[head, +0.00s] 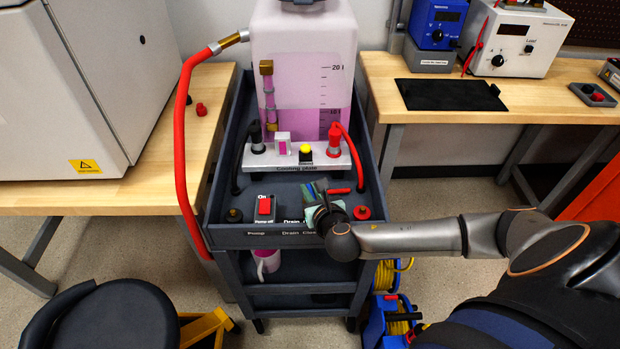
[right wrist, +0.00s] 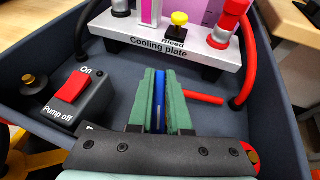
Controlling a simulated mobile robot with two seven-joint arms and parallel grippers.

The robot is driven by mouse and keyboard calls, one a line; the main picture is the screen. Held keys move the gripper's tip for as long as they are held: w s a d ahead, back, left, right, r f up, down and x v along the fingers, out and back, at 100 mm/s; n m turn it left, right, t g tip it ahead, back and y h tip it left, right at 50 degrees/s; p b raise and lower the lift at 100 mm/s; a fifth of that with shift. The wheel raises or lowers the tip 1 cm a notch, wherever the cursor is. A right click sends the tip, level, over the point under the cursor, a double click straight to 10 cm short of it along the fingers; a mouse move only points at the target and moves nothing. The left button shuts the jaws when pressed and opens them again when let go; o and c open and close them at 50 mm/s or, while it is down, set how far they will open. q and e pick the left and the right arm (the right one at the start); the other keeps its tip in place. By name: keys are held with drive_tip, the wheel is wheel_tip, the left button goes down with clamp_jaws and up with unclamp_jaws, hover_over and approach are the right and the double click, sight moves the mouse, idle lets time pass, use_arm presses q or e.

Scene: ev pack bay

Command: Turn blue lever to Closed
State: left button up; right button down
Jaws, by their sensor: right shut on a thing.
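The blue lever (right wrist: 160,98) stands between the two green finger pads of my right gripper (right wrist: 161,92), which is shut on it. In the head view, a sliver of blue shows at my right gripper (head: 322,194), over the front of the cart tray. The gripper and wrist hide the lever's base. The front label (head: 292,232) reads "Drain" and the start of "Closed"; the rest is covered by my wrist. My left gripper is not in view.
A red handle (right wrist: 204,98) lies just right of the pads. The red pump switch (right wrist: 73,87) stands to the left. Behind is the cooling plate (head: 293,168) with its yellow bleed knob (head: 305,150) and hoses. A red plug (head: 362,212) is right of the gripper.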

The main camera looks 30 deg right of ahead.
drive_tip(key=shift+r+m+g+h+p, duration=0.15)
drive_tip(key=shift+m+g+h+p, duration=0.15)
drive_tip(key=shift+m+h+p, duration=0.65)
drive_tip(key=shift+m+h, duration=0.25)
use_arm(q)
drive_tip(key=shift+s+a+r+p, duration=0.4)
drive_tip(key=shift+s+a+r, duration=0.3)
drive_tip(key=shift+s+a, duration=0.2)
use_arm(e)
drive_tip(key=shift+m+g+h, duration=0.3)
drive_tip(key=shift+h, duration=0.2)
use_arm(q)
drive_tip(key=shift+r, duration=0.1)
use_arm(e)
drive_tip(key=c, duration=0.9)
unclamp_jaws()
drive_tip(key=shift+d, duration=0.1)
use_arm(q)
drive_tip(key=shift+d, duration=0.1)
use_arm(e)
drive_tip(key=shift+o, duration=0.2)
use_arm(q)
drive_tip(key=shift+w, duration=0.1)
use_arm(e)
drive_tip(key=shift+s, duration=0.1)
